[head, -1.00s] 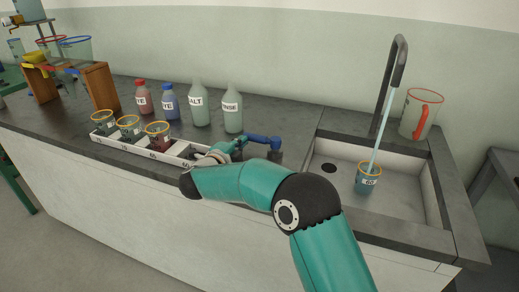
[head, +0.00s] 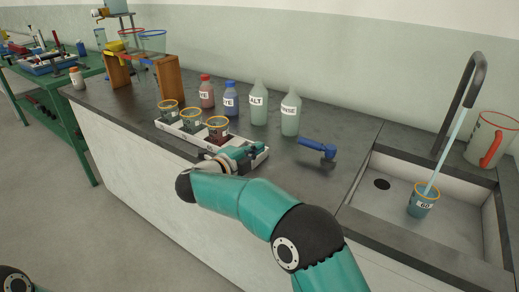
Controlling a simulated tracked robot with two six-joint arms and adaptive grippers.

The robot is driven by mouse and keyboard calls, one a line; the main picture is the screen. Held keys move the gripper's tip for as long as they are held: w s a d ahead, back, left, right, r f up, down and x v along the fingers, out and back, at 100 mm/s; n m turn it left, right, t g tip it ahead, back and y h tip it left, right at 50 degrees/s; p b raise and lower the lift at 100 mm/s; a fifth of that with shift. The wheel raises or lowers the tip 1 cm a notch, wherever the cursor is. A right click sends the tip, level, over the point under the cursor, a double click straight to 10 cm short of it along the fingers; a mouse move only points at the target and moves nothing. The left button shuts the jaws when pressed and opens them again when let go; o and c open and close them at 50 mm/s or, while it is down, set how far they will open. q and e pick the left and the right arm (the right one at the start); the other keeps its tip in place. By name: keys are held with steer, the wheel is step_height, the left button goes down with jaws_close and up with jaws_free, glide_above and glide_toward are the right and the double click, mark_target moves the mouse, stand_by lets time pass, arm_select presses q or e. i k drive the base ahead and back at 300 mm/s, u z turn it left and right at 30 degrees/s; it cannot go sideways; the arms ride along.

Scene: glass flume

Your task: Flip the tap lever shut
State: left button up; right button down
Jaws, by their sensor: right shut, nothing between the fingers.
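The tap lever (head: 314,146) is a blue handle on a short dark post on the counter, left of the sink. It points left. A pale stream (head: 446,152) runs from the dark gooseneck tap (head: 461,105) into a small beaker (head: 423,200) with an orange rim and a "60" label, standing in the sink. My right gripper (head: 258,150) is shut and empty, left of the lever and apart from it, over the right end of the white tray (head: 250,162). My left gripper is out of view.
Three orange-rimmed beakers (head: 191,117) stand in the tray. Several labelled bottles (head: 258,104) stand behind it. A jug with a red handle (head: 490,140) is behind the sink (head: 400,163). The counter between tray and sink is otherwise clear.

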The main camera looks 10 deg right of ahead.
mark_target(330, 150)
steer(key=k, duration=1)
